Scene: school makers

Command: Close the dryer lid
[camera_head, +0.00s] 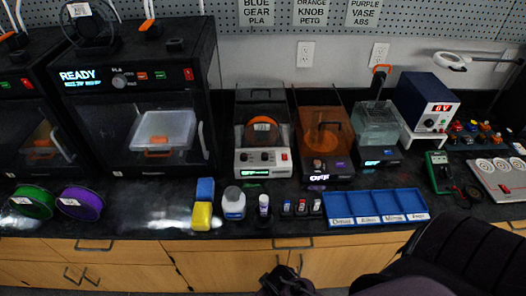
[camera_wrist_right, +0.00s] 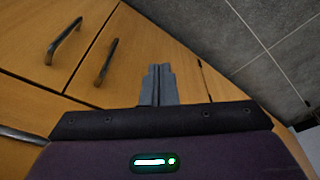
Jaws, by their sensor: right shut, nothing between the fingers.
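The dryer (camera_head: 262,161) stands on the black bench near the middle of the head view. It has a pale front panel with a green display and a red switch. An orange-and-dark spool (camera_head: 263,131) sits inside. Its clear lid (camera_head: 260,98) appears raised at the back, with a dark handle at its top edge; the exact angle is hard to tell. My right gripper (camera_wrist_right: 157,82) is shut and empty in the wrist view, in front of the wooden cabinets and away from the dryer. My left gripper is not in view.
An orange-covered machine (camera_head: 325,140) stands close to the dryer's right, and a black printer (camera_head: 130,100) to its left. Bottles (camera_head: 233,204), sponges (camera_head: 203,215) and a blue tray (camera_head: 340,222) line the bench front. Cabinet handles (camera_wrist_right: 107,60) stick out below.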

